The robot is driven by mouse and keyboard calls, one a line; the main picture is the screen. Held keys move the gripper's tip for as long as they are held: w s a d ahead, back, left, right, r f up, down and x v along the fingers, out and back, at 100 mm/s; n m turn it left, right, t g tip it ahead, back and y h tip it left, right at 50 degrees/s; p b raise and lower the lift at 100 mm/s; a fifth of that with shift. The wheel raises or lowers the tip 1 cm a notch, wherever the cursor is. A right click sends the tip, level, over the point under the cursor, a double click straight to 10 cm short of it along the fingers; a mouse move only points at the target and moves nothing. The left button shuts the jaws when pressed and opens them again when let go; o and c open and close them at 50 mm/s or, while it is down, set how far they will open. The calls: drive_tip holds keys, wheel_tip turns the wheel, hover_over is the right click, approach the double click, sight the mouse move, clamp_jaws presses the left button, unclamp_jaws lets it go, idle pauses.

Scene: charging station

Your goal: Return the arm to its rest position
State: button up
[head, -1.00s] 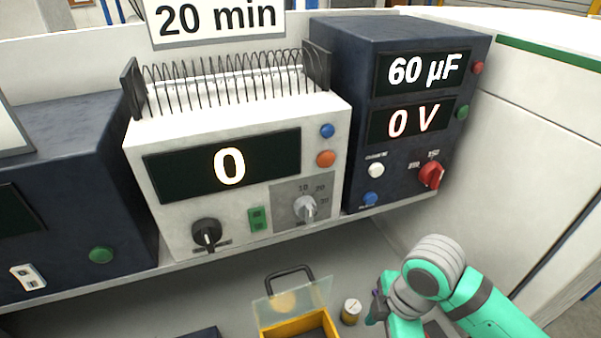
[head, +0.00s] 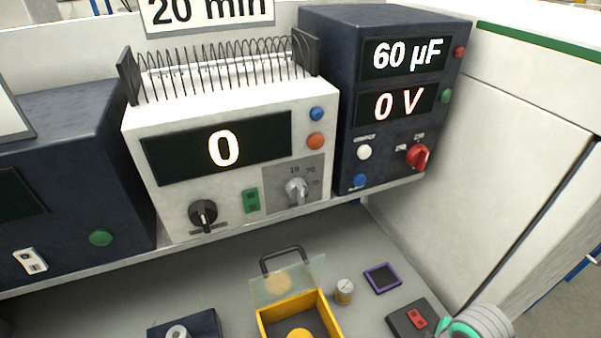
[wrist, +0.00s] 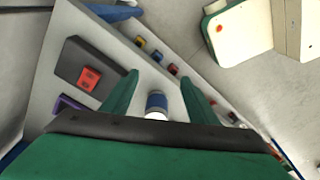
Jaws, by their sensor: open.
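My arm (head: 480,322) shows only as a green and grey piece at the lower right corner of the head view; the fingers are out of that frame. In the wrist view my gripper (wrist: 157,92) has its two green fingers spread apart. A small blue and white cylinder (wrist: 156,101) shows between and beyond the fingers, with no finger seen touching it. A dark box with a red switch (wrist: 88,78) lies left of the fingers, and it also shows in the head view (head: 415,318).
Behind stand a white device reading 0 (head: 180,212) and a dark device reading 60 µF and 0 V (head: 395,150). A white wall (head: 500,130) bounds the right.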

drive_tip(key=s+a+f+m+t+h, duration=0.1)
drive_tip(key=s+a+f+m+t, duration=0.1)
drive_tip(key=s+f+m+t, duration=0.75)
drive_tip(key=s+a+r+t, duration=0.1)
drive_tip(key=a+r, duration=0.3)
drive_tip(key=a, duration=0.8)
drive_tip(key=s+a+r+t, duration=0.2)
drive_tip(key=a+r+t, duration=0.2)
drive_tip(key=a, duration=0.8)
drive_tip(key=shift+a+r+m, duration=0.15)
drive_tip(key=shift+a+m, duration=0.1)
drive_tip(key=shift+m, duration=0.2)
drive_tip(key=shift+w, duration=0.1)
drive_tip(key=c, duration=0.6)
drive_tip(key=shift+a, duration=0.1)
